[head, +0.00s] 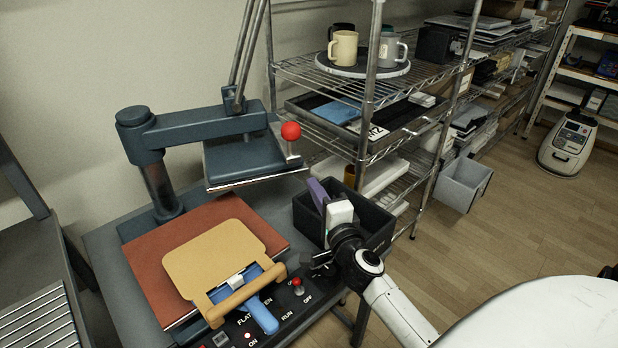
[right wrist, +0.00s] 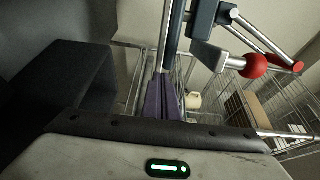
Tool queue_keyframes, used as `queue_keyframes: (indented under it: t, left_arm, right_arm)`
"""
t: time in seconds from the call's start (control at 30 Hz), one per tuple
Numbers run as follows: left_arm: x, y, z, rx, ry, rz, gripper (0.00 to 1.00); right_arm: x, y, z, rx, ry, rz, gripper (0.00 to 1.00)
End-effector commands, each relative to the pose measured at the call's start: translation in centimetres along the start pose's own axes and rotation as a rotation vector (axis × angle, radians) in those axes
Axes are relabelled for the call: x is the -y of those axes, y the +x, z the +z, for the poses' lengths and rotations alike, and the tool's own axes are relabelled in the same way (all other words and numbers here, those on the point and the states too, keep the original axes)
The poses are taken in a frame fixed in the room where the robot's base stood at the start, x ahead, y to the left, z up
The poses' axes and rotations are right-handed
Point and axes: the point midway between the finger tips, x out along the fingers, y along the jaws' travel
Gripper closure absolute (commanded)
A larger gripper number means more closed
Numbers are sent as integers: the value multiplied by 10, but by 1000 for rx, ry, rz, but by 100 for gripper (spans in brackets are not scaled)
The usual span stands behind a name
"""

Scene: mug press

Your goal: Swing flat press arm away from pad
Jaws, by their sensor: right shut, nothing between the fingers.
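The flat press arm (head: 195,130) is dark blue and reaches from its post at the left out to the right. Its flat plate (head: 236,170) hangs raised beyond the back right edge of the rust-red pad (head: 155,262). A red ball knob (head: 290,131) stands on the plate's right end and also shows in the right wrist view (right wrist: 253,65). My right gripper (head: 316,190), with purple fingers, is shut and empty, over the dark bin and below the knob, apart from it. The fingers also show in the right wrist view (right wrist: 165,98). My left gripper is out of view.
A tan board (head: 215,255) with a wooden handle and blue parts lies on the pad. The control panel (head: 280,310) has a red-topped switch. A dark open bin (head: 377,225) is right of the press. A wire rack (head: 430,72) with mugs stands behind.

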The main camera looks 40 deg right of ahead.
Motion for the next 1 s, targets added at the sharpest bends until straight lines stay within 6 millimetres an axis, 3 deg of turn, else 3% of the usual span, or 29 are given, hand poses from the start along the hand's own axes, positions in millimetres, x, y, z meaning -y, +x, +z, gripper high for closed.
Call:
queue_keyframes:
  t: [0.1,0.3,0.77,1.0]
  left_arm:
    - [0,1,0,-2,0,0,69]
    - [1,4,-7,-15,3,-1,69]
    - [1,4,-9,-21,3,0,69]
    - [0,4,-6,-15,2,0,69]
  right_arm:
    - [0,21,0,0,1,-2,100]
    - [0,39,0,0,0,0,100]
    - [0,43,-1,0,-1,0,100]
    - [0,50,-12,-9,-2,0,100]
